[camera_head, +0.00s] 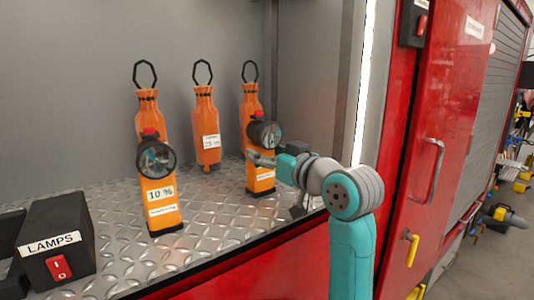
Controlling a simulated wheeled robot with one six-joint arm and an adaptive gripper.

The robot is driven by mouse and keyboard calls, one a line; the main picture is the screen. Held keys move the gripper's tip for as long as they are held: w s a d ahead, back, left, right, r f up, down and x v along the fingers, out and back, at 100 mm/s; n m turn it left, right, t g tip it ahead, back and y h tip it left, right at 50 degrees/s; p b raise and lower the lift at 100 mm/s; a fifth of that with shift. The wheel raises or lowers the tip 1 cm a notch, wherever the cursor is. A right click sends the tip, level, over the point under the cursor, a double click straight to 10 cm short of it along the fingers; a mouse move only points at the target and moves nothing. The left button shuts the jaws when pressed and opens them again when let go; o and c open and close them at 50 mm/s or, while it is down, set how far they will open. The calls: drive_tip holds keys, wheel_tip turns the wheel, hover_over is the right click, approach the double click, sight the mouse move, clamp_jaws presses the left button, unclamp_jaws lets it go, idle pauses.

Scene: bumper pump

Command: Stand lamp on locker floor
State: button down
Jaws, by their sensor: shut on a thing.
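Three orange lamps with black hanging loops are in the locker. The left lamp (162,195) stands at the front with a "10 %" label and a round lens. The middle lamp (205,120) stands further back, with a white label. The fingertips are small and partly hidden against the lamp. The lamp's base is at the metal locker floor (215,225); whether it fully rests there I cannot tell.
A black box (55,237) marked "LAMPS" with a red switch sits at the front left. A grey wall and a lit strip (364,85) bound the locker on the right. A red door (440,140) with a handle is beyond. Bare floor lies between the left and right lamps.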

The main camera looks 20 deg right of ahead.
drive_tip(key=shift+c, duration=1.4)
unclamp_jaws()
drive_tip(key=shift+s+r, duration=0.1)
drive_tip(key=v, duration=1.2)
